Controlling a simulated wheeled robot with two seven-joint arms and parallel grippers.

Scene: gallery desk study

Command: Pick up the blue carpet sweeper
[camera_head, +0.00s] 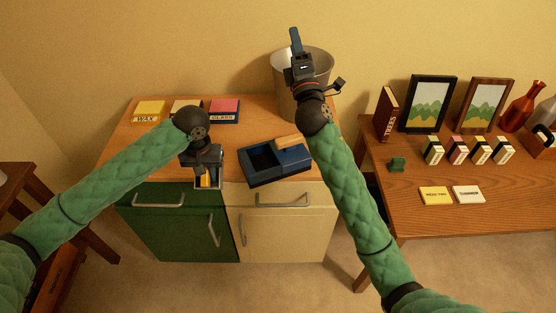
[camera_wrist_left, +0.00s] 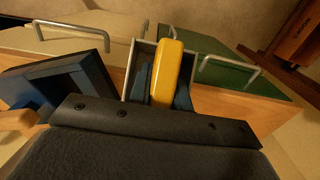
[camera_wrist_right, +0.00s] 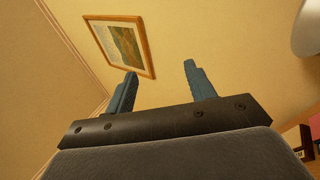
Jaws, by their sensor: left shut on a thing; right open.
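A dark blue box-like thing with a recess and a wooden block at its back (camera_head: 275,163) lies on the cabinet top; it is the only thing here that could be the blue carpet sweeper. It also shows at the left of the left wrist view (camera_wrist_left: 58,88). My left gripper (camera_head: 207,178) points down left of it, apart from it, shut on a yellow bar (camera_wrist_left: 166,72). The bar is inside a small open-topped, pale-walled container (camera_wrist_left: 129,75) at the cabinet's front edge. My right gripper (camera_head: 296,45) is raised in front of the metal bin, open and empty; its fingers show apart in the right wrist view (camera_wrist_right: 158,88).
Labelled blocks, yellow (camera_head: 149,109) and pink (camera_head: 224,107), stand along the cabinet's back. The metal bin (camera_head: 318,66) is behind the right arm. The right table (camera_head: 415,215) holds a book, framed pictures, small boxes, cards and vases. A dark stool (camera_head: 30,180) is at left.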

